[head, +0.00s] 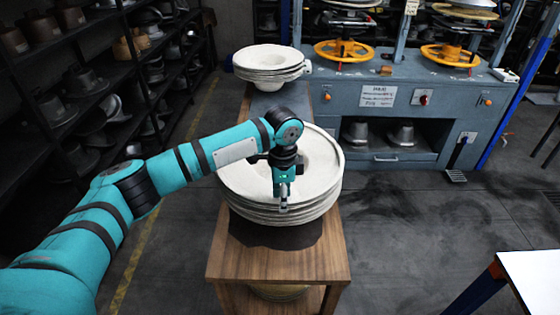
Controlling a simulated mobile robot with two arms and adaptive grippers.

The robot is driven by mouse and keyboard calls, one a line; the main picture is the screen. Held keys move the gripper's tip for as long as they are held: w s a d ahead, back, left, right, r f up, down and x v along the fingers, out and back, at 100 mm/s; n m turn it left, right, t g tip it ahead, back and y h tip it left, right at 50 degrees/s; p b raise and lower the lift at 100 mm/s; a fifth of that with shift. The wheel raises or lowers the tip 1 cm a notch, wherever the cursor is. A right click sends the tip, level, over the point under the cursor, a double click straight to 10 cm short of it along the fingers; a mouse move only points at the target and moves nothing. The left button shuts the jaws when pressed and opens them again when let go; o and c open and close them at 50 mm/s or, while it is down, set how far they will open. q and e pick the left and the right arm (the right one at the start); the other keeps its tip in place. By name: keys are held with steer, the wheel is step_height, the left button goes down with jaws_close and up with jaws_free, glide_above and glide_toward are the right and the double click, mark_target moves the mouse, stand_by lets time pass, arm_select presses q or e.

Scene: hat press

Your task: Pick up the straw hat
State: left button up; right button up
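A stack of pale cream straw hats (328,188), with wide round brims, sits on the wooden table (280,262). My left arm reaches in from the left, and my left gripper (283,207) points down over the front of the stack's brim. Its fingertips are at or just above the top hat's near rim; I cannot tell whether they touch it. The fingers look close together, but whether they are open or shut on the brim is unclear. The arm hides part of the top hat's crown. My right gripper is not in view.
A second hat stack (268,60) stands behind. The grey-blue press machine (395,110) with yellow wheels fills the back right. Dark shelves (60,110) of metal moulds line the left. A white table corner (530,275) is at the lower right. The floor between is clear.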

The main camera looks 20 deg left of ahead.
arm_select(q)
steer(key=shift+f, duration=0.4)
steer(key=shift+c, duration=0.5)
jaws_close()
steer(key=shift+r, duration=0.15)
step_height(320, 180, up, 10)
steer(key=b, duration=0.2)
steer(key=shift+f, duration=0.2)
steer(key=c, duration=0.5)
jaws_free()
steer(key=shift+r, duration=0.1)
jaws_close()
